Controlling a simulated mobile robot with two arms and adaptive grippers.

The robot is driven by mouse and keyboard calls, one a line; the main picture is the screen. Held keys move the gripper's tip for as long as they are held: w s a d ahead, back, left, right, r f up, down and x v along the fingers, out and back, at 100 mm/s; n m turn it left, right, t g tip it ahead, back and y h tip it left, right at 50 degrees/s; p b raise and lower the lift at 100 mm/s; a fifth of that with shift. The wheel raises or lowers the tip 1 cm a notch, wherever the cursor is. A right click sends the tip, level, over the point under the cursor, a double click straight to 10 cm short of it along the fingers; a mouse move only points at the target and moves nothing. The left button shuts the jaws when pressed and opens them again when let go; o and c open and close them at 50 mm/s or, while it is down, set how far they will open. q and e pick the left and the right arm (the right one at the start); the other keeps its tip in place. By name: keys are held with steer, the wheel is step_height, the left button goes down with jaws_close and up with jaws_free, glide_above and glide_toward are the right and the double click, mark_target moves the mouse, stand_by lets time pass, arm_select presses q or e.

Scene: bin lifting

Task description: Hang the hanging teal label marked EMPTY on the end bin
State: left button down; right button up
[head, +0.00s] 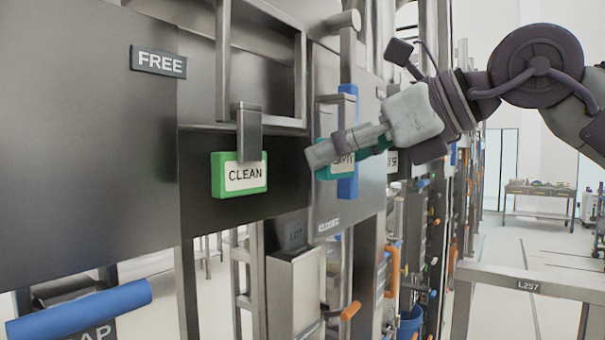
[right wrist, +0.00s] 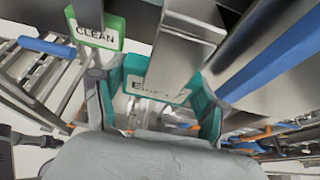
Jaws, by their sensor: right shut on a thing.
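The teal label shows in the head view (head: 323,174), with part of its lettering readable behind the fingers. My right gripper (head: 322,157) comes in from the right and is shut on it. In the right wrist view the teal label (right wrist: 134,66) sits between the fingers of my right gripper (right wrist: 155,105); an "E" shows, and a flat metal strip (right wrist: 185,45) covers part of its face. I cannot tell whether the label hangs on anything. Which bin is the end bin is not clear. My left gripper is in neither view.
A green CLEAN label (head: 240,178) hangs from a metal clip left of the gripper; it also shows in the right wrist view (right wrist: 98,28). A FREE plate (head: 158,61) is on the grey panel. A blue upright strip (head: 348,188) stands close by the fingers. Open floor lies right.

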steer(key=s+d+b, duration=0.2)
steer(key=s+d, duration=0.4)
steer(key=d, duration=0.2)
steer(key=shift+s+d+r, duration=0.15)
steer(key=shift+d+r, duration=0.2)
steer(key=shift+d, duration=0.05)
steer(key=s+d, duration=0.4)
steer(key=d, duration=0.1)
steer(key=shift+d, duration=0.35)
